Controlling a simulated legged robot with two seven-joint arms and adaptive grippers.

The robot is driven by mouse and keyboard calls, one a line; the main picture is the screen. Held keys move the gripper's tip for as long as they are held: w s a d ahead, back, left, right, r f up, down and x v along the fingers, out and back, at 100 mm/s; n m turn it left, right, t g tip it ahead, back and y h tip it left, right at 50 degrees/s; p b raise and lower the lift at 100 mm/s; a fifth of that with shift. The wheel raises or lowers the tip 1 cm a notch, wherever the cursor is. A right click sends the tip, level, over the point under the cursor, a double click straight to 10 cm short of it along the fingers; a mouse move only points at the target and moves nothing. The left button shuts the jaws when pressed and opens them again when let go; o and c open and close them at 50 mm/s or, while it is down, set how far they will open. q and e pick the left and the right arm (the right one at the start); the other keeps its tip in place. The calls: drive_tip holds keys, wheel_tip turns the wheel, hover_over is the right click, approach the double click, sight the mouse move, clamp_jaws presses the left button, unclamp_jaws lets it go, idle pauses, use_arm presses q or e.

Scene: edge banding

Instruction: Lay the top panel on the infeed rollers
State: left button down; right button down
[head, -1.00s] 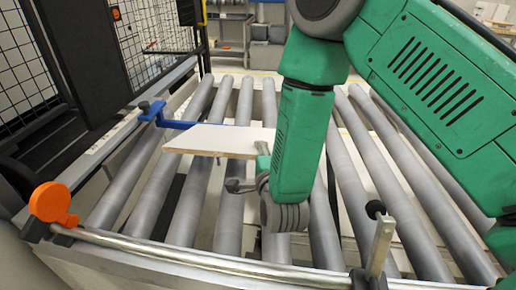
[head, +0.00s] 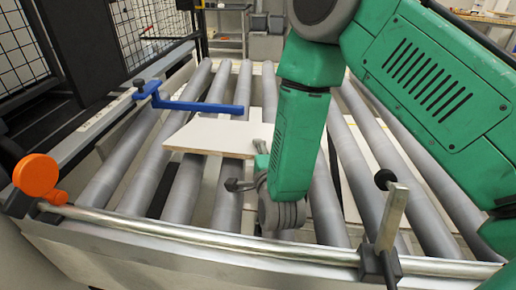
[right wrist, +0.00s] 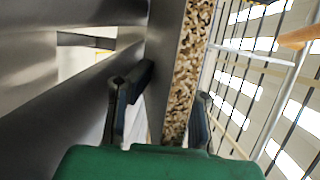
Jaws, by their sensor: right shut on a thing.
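The top panel (head: 212,136) is a pale flat board with a brown cut edge. In the head view it lies over the infeed rollers (head: 182,190), near the middle of the bed; I cannot tell whether it touches them. My right gripper (head: 252,172) is shut on the panel's right part, partly hidden by my forearm. In the right wrist view the panel's speckled chipboard edge (right wrist: 189,70) runs between the two dark fingers of my right gripper (right wrist: 162,108). My left gripper is not in view.
A blue stop arm (head: 205,107) reaches over the rollers just beyond the panel. A metal rail (head: 210,239) runs along the front, with an orange disc (head: 36,178) at left and an upright metal post (head: 391,217) at right. A mesh fence (head: 27,42) stands at left.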

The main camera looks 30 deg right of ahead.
drive_tip(key=shift+a, duration=0.2)
drive_tip(key=c, duration=1.5)
unclamp_jaws()
drive_tip(key=shift+a+r, duration=0.1)
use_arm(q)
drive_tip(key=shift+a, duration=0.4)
use_arm(e)
drive_tip(key=shift+o, duration=0.3)
drive_tip(key=shift+a, duration=0.15)
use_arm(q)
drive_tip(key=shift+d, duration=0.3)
use_arm(e)
drive_tip(key=shift+d, duration=0.35)
